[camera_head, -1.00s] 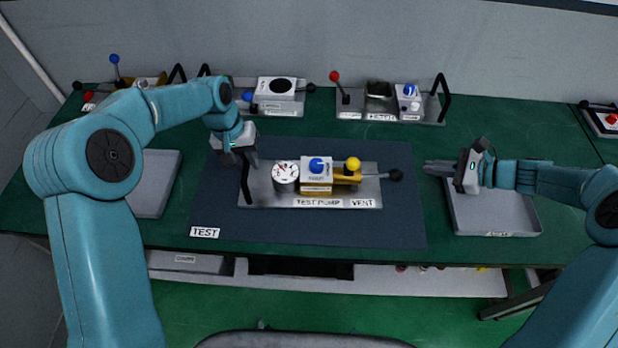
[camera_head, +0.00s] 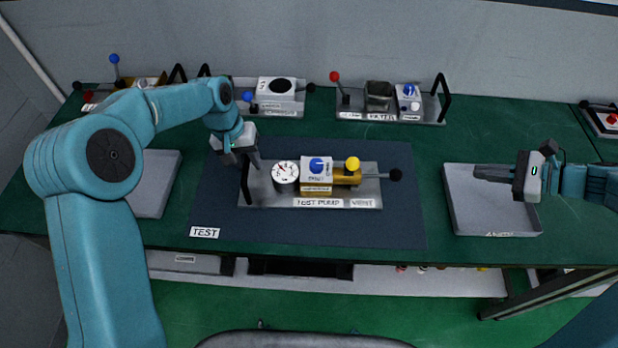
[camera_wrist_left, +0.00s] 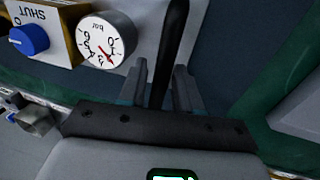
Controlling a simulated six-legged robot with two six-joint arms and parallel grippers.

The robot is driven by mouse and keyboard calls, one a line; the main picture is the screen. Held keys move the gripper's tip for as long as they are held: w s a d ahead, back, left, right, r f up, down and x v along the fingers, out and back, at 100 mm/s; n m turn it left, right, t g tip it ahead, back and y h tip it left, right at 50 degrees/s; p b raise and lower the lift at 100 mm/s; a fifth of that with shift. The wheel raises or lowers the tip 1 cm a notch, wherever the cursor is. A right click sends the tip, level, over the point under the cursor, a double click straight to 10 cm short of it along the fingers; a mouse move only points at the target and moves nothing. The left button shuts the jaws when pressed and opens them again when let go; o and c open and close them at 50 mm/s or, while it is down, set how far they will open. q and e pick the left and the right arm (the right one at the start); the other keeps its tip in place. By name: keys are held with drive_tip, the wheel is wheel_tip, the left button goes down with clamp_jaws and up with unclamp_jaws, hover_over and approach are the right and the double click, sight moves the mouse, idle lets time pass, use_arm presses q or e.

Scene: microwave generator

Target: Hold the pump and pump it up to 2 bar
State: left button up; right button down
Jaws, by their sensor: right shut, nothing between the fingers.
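The test pump sits on a grey base plate (camera_head: 268,200) on the dark mat. It has a white round gauge (camera_head: 285,172), a white block with a blue knob (camera_head: 317,164), a brass cylinder (camera_head: 345,177) with a yellow ball (camera_head: 352,163), and a rod ending in a black ball (camera_head: 395,174). The wrist view shows the gauge (camera_wrist_left: 104,40) with a red needle; I cannot read it exactly. My right gripper (camera_head: 476,172) is shut and empty, above the right tray, apart from the pump.
Grey trays stand left (camera_head: 157,180) and right (camera_head: 495,222) of the mat (camera_head: 300,230). Other handled devices stand at the back, one with a red-balled lever (camera_head: 334,76). The mat in front of the pump is clear.

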use_arm(q)
drive_tip(key=shift+o, duration=0.9)
drive_tip(key=shift+w, duration=0.1)
drive_tip(key=shift+r, duration=0.1)
wheel_tip(320, 180, up, 12)
drive_tip(key=a, duration=0.2)
drive_tip(key=shift+a+f, duration=0.15)
drive_tip(key=shift+f, duration=0.05)
drive_tip(key=shift+s, duration=0.2)
